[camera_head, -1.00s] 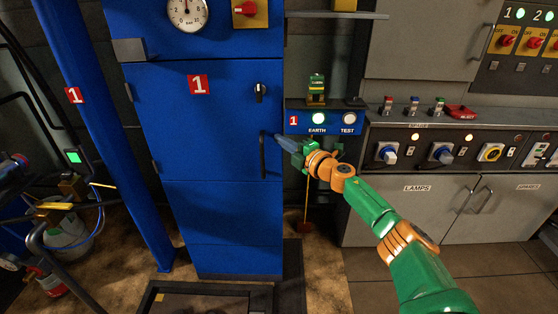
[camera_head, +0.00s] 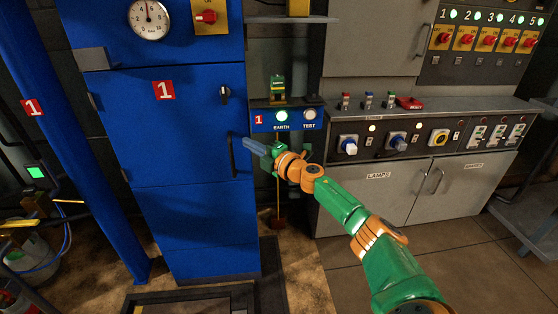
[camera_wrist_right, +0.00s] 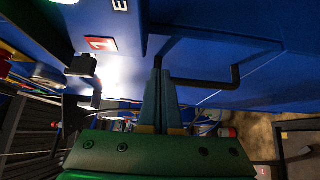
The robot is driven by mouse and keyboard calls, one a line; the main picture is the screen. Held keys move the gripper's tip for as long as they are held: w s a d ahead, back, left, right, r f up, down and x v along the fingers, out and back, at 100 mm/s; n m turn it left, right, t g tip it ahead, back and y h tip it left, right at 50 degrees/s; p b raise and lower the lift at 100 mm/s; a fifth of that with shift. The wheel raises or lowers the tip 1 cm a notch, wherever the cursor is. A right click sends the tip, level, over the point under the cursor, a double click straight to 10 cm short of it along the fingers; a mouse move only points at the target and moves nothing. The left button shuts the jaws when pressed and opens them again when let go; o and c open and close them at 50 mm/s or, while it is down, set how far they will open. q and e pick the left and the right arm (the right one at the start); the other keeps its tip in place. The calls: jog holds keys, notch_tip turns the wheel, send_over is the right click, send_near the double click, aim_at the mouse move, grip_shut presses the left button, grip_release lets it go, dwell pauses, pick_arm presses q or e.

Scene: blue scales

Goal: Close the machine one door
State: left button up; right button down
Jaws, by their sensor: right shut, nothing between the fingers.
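The machine one door (camera_head: 190,125) is the blue cabinet panel with a red "1" label and a dark rotary knob. It looks flush with the cabinet, though a small gap cannot be ruled out. Its black bar handle (camera_head: 231,157) is at the door's right edge. My right gripper (camera_head: 248,143) is shut and empty, its blue-grey fingertips close to the right of the handle. In the right wrist view the shut fingers (camera_wrist_right: 160,72) point at the handle (camera_wrist_right: 215,84); whether they touch it is unclear. My left gripper is not in view.
Right of the door is a small blue panel (camera_head: 287,119) with EARTH and TEST lights, close above my right gripper. A grey control desk (camera_head: 420,140) stands further right. A blue post (camera_head: 70,140) stands at the left. The floor at lower right is clear.

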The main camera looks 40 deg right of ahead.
jog(key=s+d, duration=0.1)
jog(key=s, duration=0.8)
jog(key=shift+s+d+f, duration=0.15)
jog(key=shift+s+d, duration=0.05)
jog(key=shift+d, duration=0.2)
